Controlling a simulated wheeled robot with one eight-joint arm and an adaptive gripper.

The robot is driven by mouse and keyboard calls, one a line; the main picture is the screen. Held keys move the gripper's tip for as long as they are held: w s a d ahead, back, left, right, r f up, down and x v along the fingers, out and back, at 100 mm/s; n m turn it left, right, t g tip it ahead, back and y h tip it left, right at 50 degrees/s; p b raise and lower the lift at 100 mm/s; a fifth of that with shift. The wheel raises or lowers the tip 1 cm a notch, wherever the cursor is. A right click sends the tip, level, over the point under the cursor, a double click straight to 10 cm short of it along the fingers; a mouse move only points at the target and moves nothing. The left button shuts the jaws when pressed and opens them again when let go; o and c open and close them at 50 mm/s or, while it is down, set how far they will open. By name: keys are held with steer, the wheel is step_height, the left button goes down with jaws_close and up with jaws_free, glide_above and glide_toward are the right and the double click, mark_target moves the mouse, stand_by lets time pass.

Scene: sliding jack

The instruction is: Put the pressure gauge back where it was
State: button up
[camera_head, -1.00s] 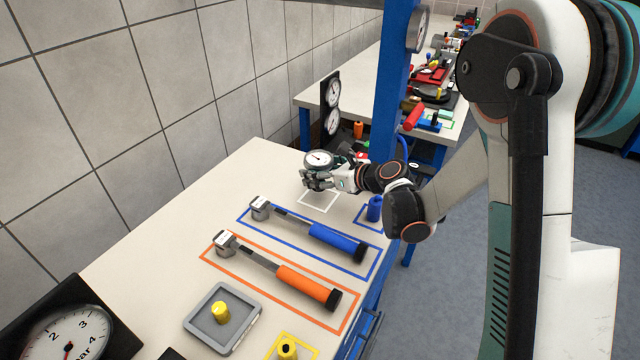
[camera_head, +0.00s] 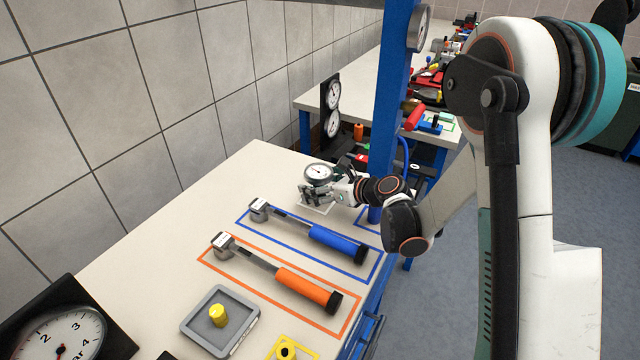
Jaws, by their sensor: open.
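The pressure gauge (camera_head: 318,174) is a small round white-faced dial with a dark needle. It is at the far end of the near bench, above or at a white outlined square (camera_head: 318,208). My gripper (camera_head: 314,193) is open and reaches in from the right, its fingers around or just under the gauge. I cannot tell whether the fingers touch it. The gauge's lower part and much of the white outline are hidden by the fingers.
A blue-handled hammer (camera_head: 336,241) and an orange-handled hammer (camera_head: 308,287) lie in outlined areas nearer me. A grey tray (camera_head: 196,335) holds a yellow piece (camera_head: 218,314). A blue post (camera_head: 391,100) stands close right of my gripper. Larger dials (camera_head: 332,93) stand behind.

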steer(key=shift+s+d+r+p, duration=0.1)
steer(key=shift+d+r+p, duration=0.05)
steer(key=shift+r+p, duration=0.15)
steer(key=p+v, duration=0.2)
steer(key=v, duration=0.9)
steer(key=shift+s+d, duration=0.15)
steer(key=shift+s, duration=0.1)
